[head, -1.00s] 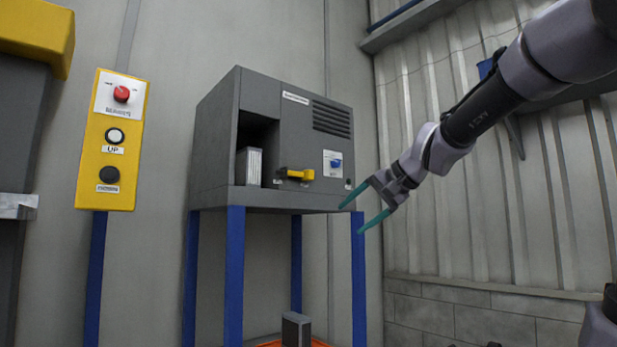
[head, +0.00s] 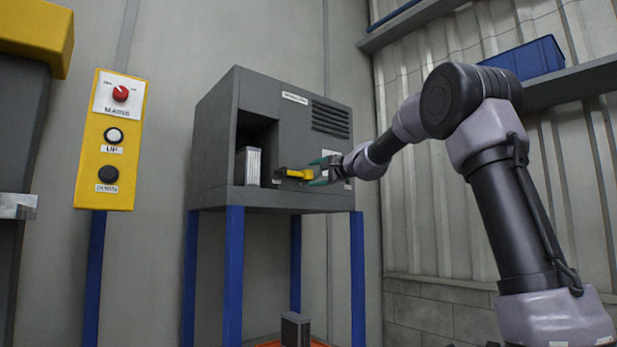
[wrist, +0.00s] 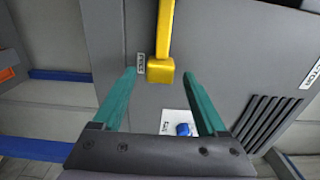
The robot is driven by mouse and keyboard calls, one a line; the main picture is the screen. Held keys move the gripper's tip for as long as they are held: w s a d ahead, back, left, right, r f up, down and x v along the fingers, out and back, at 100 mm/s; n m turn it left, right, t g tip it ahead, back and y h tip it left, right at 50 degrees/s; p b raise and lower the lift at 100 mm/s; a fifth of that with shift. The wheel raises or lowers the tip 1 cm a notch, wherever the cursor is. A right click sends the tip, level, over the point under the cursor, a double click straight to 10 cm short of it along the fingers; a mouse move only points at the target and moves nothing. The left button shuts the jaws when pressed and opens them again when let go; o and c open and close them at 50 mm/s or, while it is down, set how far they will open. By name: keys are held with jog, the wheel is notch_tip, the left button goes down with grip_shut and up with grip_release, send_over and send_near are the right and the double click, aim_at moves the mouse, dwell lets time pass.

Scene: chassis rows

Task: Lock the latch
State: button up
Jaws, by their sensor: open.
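The yellow latch handle (head: 296,174) lies sideways on the front of the grey chassis box (head: 215,150), to the right of an open bay. In the wrist view the yellow handle (wrist: 164,62) ends in a block that lies between the lines of my two fingers, near their tips. My gripper (head: 318,171) is at the handle's right end, and its teal fingers stand apart. In the wrist view my gripper (wrist: 160,80) is open, with a finger on each side of the handle's end. I cannot tell whether either finger touches it.
A grey module (head: 249,166) stands in the open bay left of the handle. A blue knob (wrist: 183,129) on a white label is close to my right finger. A yellow control panel (head: 111,140) is at the left. A blue bin (head: 523,60) sits on a shelf.

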aim_at(311, 175)
jog(key=shift+x, duration=1.8)
grip_shut()
jog(key=shift+f, duration=0.1)
